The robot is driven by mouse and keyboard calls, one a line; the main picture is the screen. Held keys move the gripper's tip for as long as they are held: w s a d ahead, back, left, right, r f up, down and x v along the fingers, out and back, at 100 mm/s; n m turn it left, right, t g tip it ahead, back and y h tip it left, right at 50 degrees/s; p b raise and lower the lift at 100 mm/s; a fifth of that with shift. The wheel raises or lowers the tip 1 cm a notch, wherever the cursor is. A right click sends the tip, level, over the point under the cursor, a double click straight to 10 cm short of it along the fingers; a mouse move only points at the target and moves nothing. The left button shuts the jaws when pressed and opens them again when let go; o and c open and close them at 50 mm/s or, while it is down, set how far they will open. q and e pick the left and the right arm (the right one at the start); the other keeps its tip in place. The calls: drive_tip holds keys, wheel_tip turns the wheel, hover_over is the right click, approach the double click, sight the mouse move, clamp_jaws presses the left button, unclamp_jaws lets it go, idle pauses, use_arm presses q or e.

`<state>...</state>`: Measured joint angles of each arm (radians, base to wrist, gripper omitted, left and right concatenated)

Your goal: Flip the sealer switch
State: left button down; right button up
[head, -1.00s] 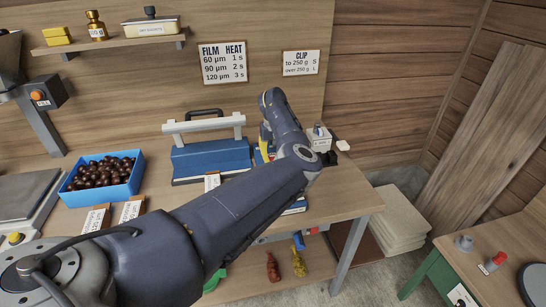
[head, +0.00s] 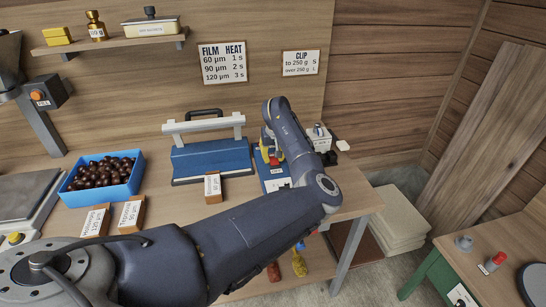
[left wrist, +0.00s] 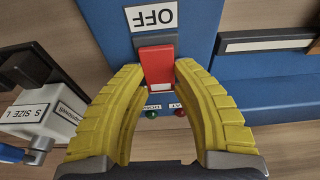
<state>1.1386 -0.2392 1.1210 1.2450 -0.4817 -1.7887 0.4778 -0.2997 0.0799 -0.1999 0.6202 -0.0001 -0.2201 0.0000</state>
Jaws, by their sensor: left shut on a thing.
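The sealer (head: 210,158) is a blue machine with a pale bar and a black handle, on the bench against the wall. A blue switch panel (head: 265,184) is at its right. The red switch (left wrist: 159,70) shows in the left wrist view, beside an upside-down OFF label (left wrist: 151,17) and green and red lamps (left wrist: 180,113). My left gripper (head: 272,159) reaches down at the panel; its yellow fingers (left wrist: 160,70) are shut on the red switch, one on each side. Which way the switch is set I cannot tell. My right gripper is not in view.
A blue crate of chestnuts (head: 103,178) is left of the sealer. Label blocks (head: 212,188) stand on the bench in front. A white clip device (head: 319,138) is right of the gripper. A film-heat sign (head: 223,62) hangs above. A green-legged table (head: 490,262) is at right.

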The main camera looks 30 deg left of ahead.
sight(275, 162)
use_arm(q)
drive_tip(key=c, duration=1)
unclamp_jaws()
drive_tip(key=shift+c, duration=0.2)
drive_tip(key=v, duration=1.2)
